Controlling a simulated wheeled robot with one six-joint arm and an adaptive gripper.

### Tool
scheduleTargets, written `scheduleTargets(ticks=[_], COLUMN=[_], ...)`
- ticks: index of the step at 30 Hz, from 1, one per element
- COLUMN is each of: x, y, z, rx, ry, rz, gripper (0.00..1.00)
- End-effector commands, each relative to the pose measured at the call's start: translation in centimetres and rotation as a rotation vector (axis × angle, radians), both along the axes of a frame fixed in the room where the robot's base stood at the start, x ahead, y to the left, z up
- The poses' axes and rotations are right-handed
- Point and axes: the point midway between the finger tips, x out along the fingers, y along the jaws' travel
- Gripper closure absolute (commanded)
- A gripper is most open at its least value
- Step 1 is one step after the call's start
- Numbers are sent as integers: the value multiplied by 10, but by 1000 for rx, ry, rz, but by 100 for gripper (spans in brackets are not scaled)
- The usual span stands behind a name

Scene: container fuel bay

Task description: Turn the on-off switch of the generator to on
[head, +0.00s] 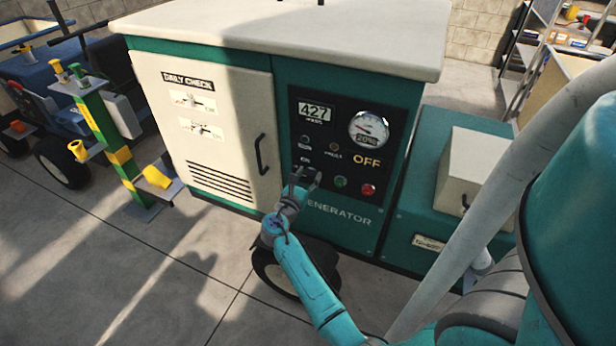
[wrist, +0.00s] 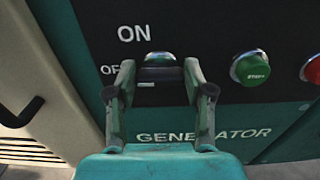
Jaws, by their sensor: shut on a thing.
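The green generator (head: 295,235) stands in front of me with its black control panel. The display on the panel reads OFF. The on-off switch (wrist: 160,58) has a light grey top and sits between the ON label (wrist: 134,33) and a partly covered OFF label. My gripper (wrist: 159,70) is shut on the switch, with one finger on each side of it. In the head view my gripper (head: 305,176) is at the panel's lower left and hides the switch. Which way the switch points is hard to tell.
A green start button (wrist: 250,69) and a red button (head: 368,190) are right of my gripper. A cream door (head: 215,150) with a black handle (head: 262,154) is on the left. A yellow-green stand (head: 110,140) is farther left on open floor.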

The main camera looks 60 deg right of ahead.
Motion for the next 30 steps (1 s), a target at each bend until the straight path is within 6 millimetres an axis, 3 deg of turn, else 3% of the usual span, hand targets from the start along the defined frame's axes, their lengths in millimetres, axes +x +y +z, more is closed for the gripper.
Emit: scheduleTargets(ticks=[11, 30], x=[-1, -3], y=[0, 0], z=[0, -1], rx=[10, 55], ry=[-130, -705], rz=[0, 0], gripper=[83, 83])
